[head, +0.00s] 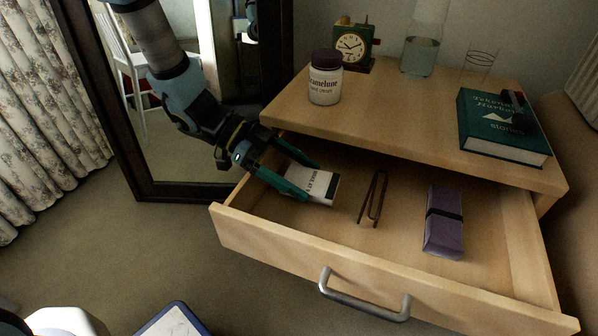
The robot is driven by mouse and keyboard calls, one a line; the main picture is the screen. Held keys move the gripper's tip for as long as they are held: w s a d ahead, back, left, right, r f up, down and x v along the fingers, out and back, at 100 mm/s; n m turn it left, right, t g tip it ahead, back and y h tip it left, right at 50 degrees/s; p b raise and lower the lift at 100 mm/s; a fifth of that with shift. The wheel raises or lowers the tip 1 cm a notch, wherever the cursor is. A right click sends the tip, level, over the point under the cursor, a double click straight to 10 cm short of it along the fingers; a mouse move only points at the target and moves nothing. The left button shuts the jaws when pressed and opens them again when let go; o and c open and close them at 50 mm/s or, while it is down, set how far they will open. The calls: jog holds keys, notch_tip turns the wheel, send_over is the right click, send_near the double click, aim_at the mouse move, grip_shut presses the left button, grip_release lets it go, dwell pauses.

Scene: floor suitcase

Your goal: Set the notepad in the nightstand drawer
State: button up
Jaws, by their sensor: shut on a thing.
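The notepad (318,186), small and white with dark printing and a dark edge, is at the left part of the open nightstand drawer (290,248). My gripper (308,182) reaches in over the drawer's left side and is shut on the notepad, with a green finger on either side of it. The notepad is inside the drawer's outline, low and near its floor; I cannot tell whether it touches the floor. Part of it is hidden by the fingers. The drawer is pulled out, with a metal handle (362,300) on its front.
In the drawer lie a brown hairpin-shaped item (373,199) and a purple case (443,222). On the nightstand top (400,110) stand a jar (325,78), a clock (351,47), a carafe (421,52), a wire-like glass (479,64) and a green book (502,126). A framed mirror (150,188) stands behind.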

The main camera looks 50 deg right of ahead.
jog(key=o, duration=1.2)
jog(key=shift+s+a+f, duration=0.1)
jog(key=shift+a+f, duration=0.25)
jog(key=shift+f, duration=0.5)
jog(key=shift+o, duration=0.2)
jog(key=shift+r+b, duration=0.3)
jog(key=shift+r, duration=0.2)
jog(key=p+v, duration=0.4)
jog(key=v, duration=0.8)
jog(key=shift+d+r+p, duration=0.3)
jog(key=shift+r+p, duration=0.1)
